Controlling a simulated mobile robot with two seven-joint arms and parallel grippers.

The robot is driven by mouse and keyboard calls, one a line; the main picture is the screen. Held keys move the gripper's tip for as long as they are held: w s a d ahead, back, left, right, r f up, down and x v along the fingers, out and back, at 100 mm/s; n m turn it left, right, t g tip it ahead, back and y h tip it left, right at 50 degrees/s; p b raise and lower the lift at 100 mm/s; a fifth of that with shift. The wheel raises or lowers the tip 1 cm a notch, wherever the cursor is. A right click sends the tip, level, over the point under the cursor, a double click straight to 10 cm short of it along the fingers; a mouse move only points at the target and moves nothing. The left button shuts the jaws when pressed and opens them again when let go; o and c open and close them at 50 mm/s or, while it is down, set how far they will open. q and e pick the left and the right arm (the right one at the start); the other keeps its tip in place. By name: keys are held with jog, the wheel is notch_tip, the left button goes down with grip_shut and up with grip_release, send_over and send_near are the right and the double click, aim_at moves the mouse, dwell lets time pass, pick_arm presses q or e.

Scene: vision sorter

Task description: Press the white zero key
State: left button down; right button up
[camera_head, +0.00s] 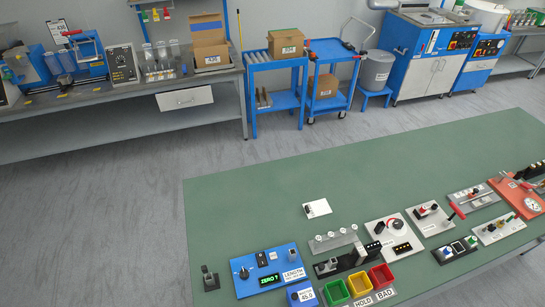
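A blue instrument box (272,269) stands near the front edge of the green table. Its dark display (269,280) shows green text that reads like "ZERO ?". A white label reading "LENGTH" (293,274) is on its right side, and a black knob (244,272) is on its left. I cannot make out a white zero key on this box with certainty. A smaller blue block marked "45.0" (303,296) sits in front of it. Neither of my grippers can be seen in this view.
Green, yellow and red bins (359,283) stand right of the box. A small dark fixture (209,278) is to the left. Several devices fill the table's right. The table's back left (245,205) is clear.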

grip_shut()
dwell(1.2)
